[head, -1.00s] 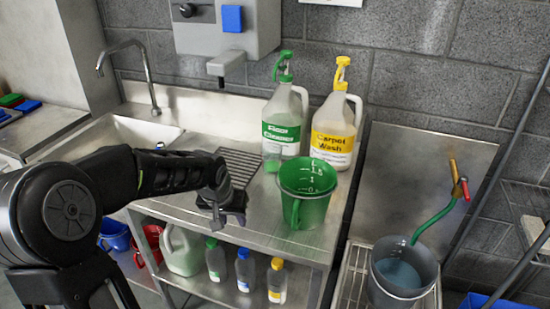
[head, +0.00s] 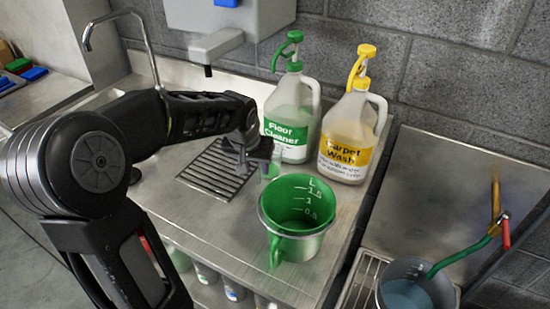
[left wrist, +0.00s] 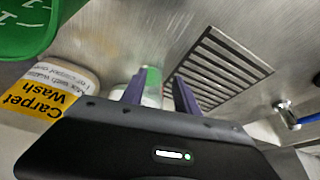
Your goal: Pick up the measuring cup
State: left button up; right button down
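The measuring cup (head: 290,245) is a green jug with white scale marks inside and a handle towards the front. It stands upright near the counter's front edge. It also shows at the top left of the left wrist view (left wrist: 22,28). My left gripper (head: 255,172) is behind and left of the cup, apart from it, over the drain grate's right end. Its two fingers (left wrist: 158,92) are spread, with nothing seen held. A small green and whitish thing (left wrist: 153,82) shows between them; I cannot tell if it is separate from the floor cleaner bottle. My right gripper is not in view.
The floor cleaner bottle (head: 290,105) and the carpet wash bottle (head: 350,135) stand behind the cup. A drain grate (head: 212,168) is set in the metal counter (head: 205,215). A grey bucket (head: 440,290) with a green hose stands at lower right. Bottles sit on a shelf below.

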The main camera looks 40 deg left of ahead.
aim_at(261, 186)
pick_arm(q)
jog(key=shift+s, duration=0.15)
jog(key=shift+x, duration=1.3)
jog(key=shift+p+x, duration=0.8)
jog(key=shift+x, duration=1.8)
jog(key=shift+d, duration=0.1)
grip_shut()
